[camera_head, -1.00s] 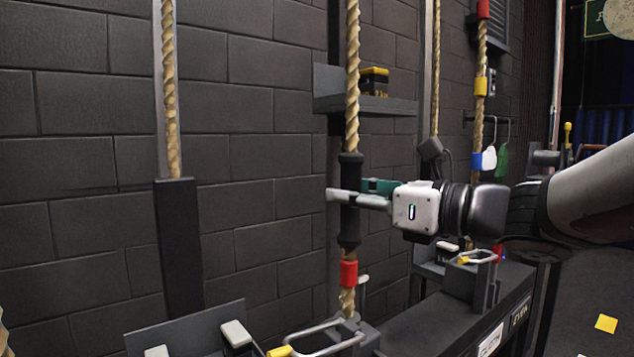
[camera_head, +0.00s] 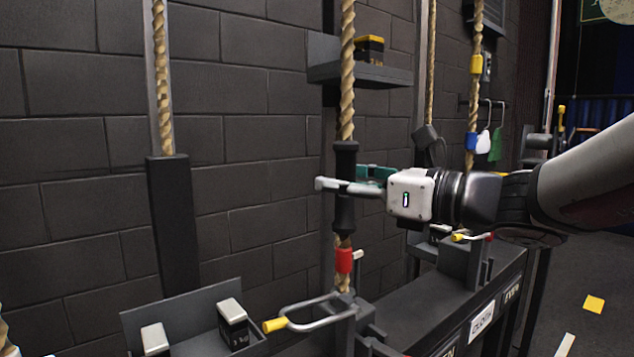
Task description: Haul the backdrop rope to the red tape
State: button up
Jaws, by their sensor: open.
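A tan rope (camera_head: 347,75) hangs by the brick wall with a black sleeve (camera_head: 344,213) on it. Red tape (camera_head: 344,261) wraps this rope just below the sleeve, a little above a rope lock with a metal loop handle (camera_head: 312,314) and yellow tip. My gripper (camera_head: 340,185) reaches in from the right at the sleeve's middle. One pale finger crosses in front of the sleeve; the other finger, with a green part, is partly hidden behind. The jaws are open around the sleeve; contact cannot be told. No readable label names this rope as the backdrop.
A dark rail carries further locks and a label plate (camera_head: 481,319). Another rope (camera_head: 474,100) at right bears yellow and blue tape. A wall shelf (camera_head: 360,75) juts out behind the rope above my gripper. A tray (camera_head: 190,318) with pale-topped blocks stands lower left.

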jog(key=shift+d, duration=0.1)
jog(key=v, duration=1.2)
dwell(0.4)
